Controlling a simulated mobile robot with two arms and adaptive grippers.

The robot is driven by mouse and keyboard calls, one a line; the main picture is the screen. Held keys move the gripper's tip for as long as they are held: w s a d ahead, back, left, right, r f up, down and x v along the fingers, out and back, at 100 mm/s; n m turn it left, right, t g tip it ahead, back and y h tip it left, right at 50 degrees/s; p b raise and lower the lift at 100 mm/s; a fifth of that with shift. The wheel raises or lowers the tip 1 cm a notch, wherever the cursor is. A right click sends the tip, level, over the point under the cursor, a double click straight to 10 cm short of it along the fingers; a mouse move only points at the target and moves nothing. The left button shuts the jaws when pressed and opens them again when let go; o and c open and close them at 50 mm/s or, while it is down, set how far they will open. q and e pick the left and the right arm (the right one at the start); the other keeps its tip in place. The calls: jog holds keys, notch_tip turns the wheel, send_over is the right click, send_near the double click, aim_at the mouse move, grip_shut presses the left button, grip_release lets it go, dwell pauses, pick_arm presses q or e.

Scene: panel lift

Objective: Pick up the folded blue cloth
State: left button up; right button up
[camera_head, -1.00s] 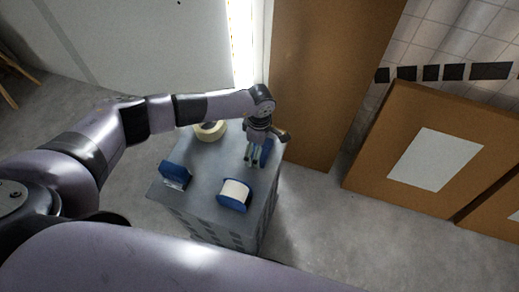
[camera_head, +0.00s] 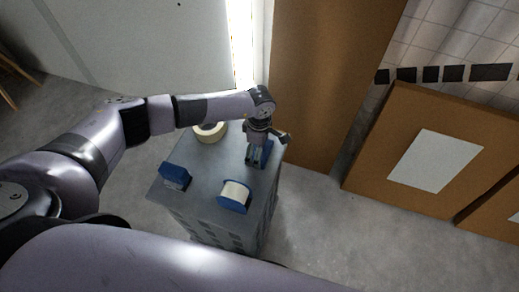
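A blue item (camera_head: 268,149), which looks like the folded blue cloth, lies near the right edge of the grey cabinet top (camera_head: 205,170). It is mostly hidden behind my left gripper. My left gripper (camera_head: 253,162) points down over that side of the cabinet top, right at the blue item. Its fingertips are small and dark here, and I cannot tell whether they touch the cloth or hold it. My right gripper is not in view.
On the cabinet top are a cream tape roll (camera_head: 209,131) at the back, a blue box-like item (camera_head: 174,176) at the left and a blue-ended white spool (camera_head: 235,196) at the front. A brown panel (camera_head: 325,80) stands behind. Another board (camera_head: 440,150) leans at right.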

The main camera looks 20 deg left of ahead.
pick_arm(q)
notch_tip(320, 180, up, 20)
jog(key=b, duration=0.1)
dwell(0.4)
jog(key=o, duration=0.6)
jog(key=c, duration=0.5)
